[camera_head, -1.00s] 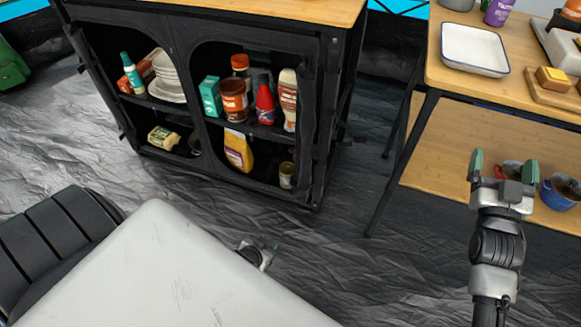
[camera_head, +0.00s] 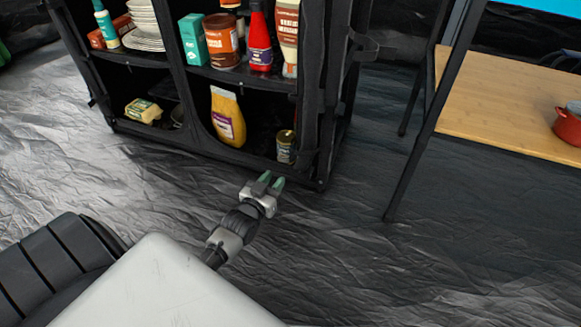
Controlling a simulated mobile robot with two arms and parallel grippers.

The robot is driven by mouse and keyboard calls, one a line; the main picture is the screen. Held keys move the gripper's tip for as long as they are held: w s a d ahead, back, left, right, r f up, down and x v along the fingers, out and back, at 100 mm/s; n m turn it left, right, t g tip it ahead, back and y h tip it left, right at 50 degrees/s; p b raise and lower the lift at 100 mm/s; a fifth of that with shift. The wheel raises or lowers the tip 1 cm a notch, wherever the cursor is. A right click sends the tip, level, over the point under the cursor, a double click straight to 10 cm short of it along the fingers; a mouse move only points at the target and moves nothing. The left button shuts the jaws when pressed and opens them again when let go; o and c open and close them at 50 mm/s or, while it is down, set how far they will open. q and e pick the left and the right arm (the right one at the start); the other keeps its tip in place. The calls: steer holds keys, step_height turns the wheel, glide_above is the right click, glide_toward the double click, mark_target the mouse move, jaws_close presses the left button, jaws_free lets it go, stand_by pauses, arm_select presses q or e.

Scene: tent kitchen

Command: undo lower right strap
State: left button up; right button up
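The black fabric cabinet (camera_head: 310,110) stands at the upper middle, its front open to the shelves. A dark strap-like piece (camera_head: 368,46) juts out at its right side; I cannot tell whether it is fastened. No lower right strap stands out clearly against the black fabric. My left gripper (camera_head: 271,182) has green fingertips, parted and empty. It appears just in front of the cabinet's lower right edge, below the small jar (camera_head: 286,146) in the picture. I see no contact. My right gripper is out of view.
A yellow mustard bottle (camera_head: 228,117) stands in the lower right compartment. Cans and bottles fill the shelf above. A wooden table shelf (camera_head: 490,105) with a red pot (camera_head: 568,124) and a dark leg (camera_head: 410,170) is at right. The wrinkled dark floor (camera_head: 400,275) is clear.

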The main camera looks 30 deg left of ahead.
mark_target(290, 158)
arm_select(q)
steer(key=w+b, duration=0.2)
steer(key=w, duration=0.1)
steer(key=w+b, duration=0.2)
steer(key=w, duration=0.2)
steer(key=w+a+b, duration=0.1)
steer(key=w+b, duration=0.1)
steer(key=w, duration=0.1)
steer(key=shift+w+a, duration=0.1)
steer(key=shift+w, duration=0.05)
jaws_close()
